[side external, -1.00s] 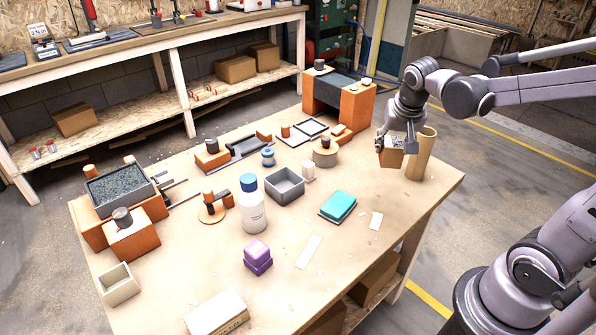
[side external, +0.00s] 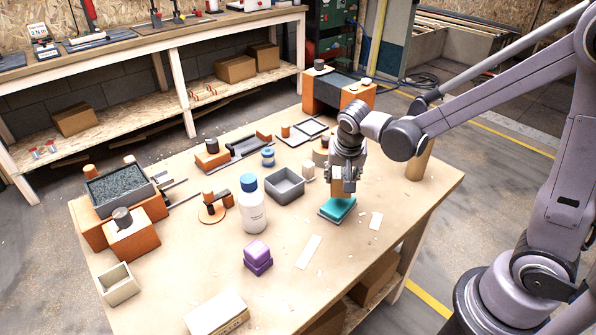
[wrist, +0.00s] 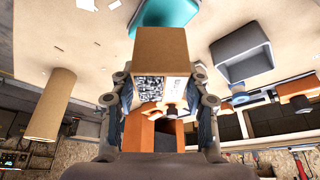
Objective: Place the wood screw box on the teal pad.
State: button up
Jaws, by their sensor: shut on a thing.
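The wood screw box (wrist: 162,55) is a brown cardboard box with a printed label, held between the two fingers of my gripper (wrist: 160,95). In the side view my gripper (side external: 345,183) points down with the box (side external: 341,194) below it, partly hidden by the fingers. The teal pad (side external: 337,210) lies on the table under the box, partly covered by it in this view. The wrist view shows the pad (wrist: 167,13) just beyond the box. Whether the box touches the pad or hovers slightly above it, I cannot tell.
A grey open bin (side external: 285,186) and a small cream block (side external: 308,171) stand left of the pad. A white bottle with a blue cap (side external: 252,210) and a purple box (side external: 257,259) are further left. A tan cylinder (side external: 419,160) stands at the right table edge.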

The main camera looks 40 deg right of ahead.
jog(key=shift+f, duration=1.95)
jog(key=shift+f, duration=0.2)
jog(key=o, duration=1.3)
jog(key=v, duration=1.1)
jog(key=n+t+y, duration=0.3)
jog(key=n+t, duration=0.1)
jog(key=n, duration=0.5)
send_near(340, 188)
jog(key=shift+s+a+r, duration=0.15)
jog(key=shift+s+r, duration=0.55)
jog(key=shift+s, duration=0.35)
jog(key=shift+s+a+r, duration=0.1)
jog(key=shift+s+r, duration=0.6)
jog(key=shift+s, duration=0.35)
